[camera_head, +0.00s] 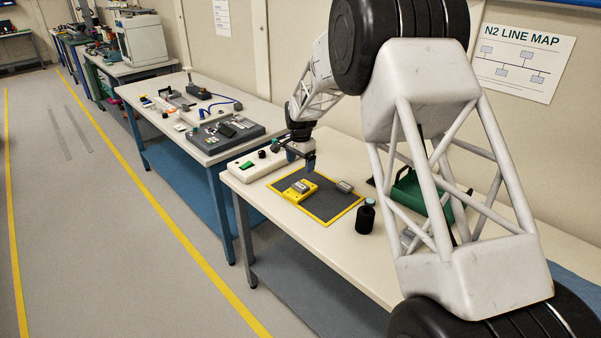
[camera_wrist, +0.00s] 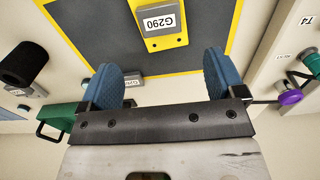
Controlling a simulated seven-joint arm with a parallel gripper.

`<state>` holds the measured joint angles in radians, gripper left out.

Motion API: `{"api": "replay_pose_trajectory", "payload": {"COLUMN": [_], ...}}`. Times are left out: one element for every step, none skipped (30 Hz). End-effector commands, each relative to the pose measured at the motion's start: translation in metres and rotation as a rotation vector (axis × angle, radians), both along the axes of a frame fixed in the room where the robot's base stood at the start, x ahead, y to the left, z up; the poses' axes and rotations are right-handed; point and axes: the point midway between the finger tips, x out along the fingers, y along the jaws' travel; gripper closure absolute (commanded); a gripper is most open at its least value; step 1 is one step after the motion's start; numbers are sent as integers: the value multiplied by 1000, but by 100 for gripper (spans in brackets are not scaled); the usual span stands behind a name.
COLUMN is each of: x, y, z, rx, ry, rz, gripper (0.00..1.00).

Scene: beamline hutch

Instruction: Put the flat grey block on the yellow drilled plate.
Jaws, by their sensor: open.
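The yellow drilled plate (camera_head: 292,196) lies on a dark mat with a grey labelled block (camera_head: 302,185) on top of it. I cannot tell for sure which is the flat one. My gripper (camera_head: 302,161) is open and empty, raised above the mat's far side; its blue fingers show apart in the wrist view (camera_wrist: 160,66).
The dark yellow-edged mat (camera_head: 328,206) is otherwise clear. A black bottle (camera_head: 366,217) stands right of it, and a green container (camera_head: 408,183) behind that, partly hidden by my arm. A pale control box (camera_head: 246,172) is at the left. Another cluttered table stands beyond.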

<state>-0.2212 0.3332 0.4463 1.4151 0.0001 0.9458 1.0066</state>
Motion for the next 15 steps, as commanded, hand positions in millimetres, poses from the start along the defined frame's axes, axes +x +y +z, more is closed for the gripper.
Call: {"api": "replay_pose_trajectory", "payload": {"x": [0, 0, 0, 0, 0, 0, 0, 0, 0, 0, 0, 0, 0, 0, 0], "y": [0, 0, 0, 0, 0, 0, 0, 0, 0, 0, 0, 0, 0, 0, 0], "z": [7, 10, 13, 16, 18, 20, 21, 22, 23, 24, 24, 25, 25, 25, 25], "rx": [0, 0, 0, 0, 0, 0, -1, 0, 0, 0, 0, 0, 0, 0, 0], "ry": [0, 0, 0, 0, 0, 0, 1, 1, 1, 1, 1, 1, 1, 1, 1], "rz": [0, 0, 0, 0, 0, 0, 0, 0, 0, 0, 0, 0, 0, 0, 0], "gripper": [11, 11, 11, 11, 11, 11, 11, 11, 11, 11, 11, 11, 11, 11, 11]}}
